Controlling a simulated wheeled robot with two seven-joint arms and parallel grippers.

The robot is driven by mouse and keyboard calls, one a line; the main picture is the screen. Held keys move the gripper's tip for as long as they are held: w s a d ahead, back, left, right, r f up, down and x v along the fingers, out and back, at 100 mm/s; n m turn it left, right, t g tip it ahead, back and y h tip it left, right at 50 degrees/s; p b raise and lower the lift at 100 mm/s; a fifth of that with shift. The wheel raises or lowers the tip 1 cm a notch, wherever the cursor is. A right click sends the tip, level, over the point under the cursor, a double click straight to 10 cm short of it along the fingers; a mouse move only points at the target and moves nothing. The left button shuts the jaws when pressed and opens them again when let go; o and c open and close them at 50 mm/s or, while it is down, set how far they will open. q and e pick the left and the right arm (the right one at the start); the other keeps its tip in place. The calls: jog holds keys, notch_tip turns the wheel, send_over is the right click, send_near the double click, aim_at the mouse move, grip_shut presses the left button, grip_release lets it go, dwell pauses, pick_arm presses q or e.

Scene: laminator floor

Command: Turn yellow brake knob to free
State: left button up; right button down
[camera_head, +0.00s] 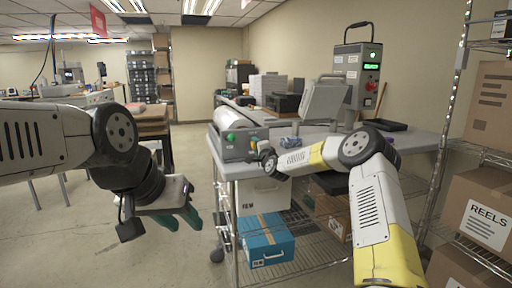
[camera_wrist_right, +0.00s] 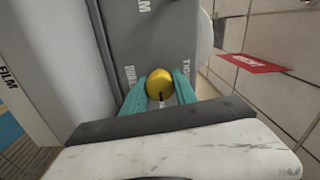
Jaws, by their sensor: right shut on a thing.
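The yellow brake knob (camera_wrist_right: 159,82) sits on a grey panel (camera_wrist_right: 150,45) in the right wrist view. Printed words flank it; the right one seems to read TIGHT. A dark mark shows on the knob's near edge. My right gripper (camera_wrist_right: 160,91) has its teal fingers on both sides of the knob and is shut on it. In the head view my right gripper (camera_head: 262,152) is at the front of the grey machine (camera_head: 236,150), its fingers largely hidden by its own wrist. My left gripper (camera_head: 178,219) hangs empty over the floor, its teal fingers apart.
The machine stands on a grey table (camera_head: 405,140) with a control box (camera_head: 358,70) behind. A blue box (camera_head: 266,246) lies on the wire shelf below. Cardboard boxes (camera_head: 480,212) fill a rack at the right. The floor left of the table is clear.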

jog(key=c, duration=1)
grip_release()
jog(key=v, duration=0.8)
jog(key=shift+w+f, duration=0.1)
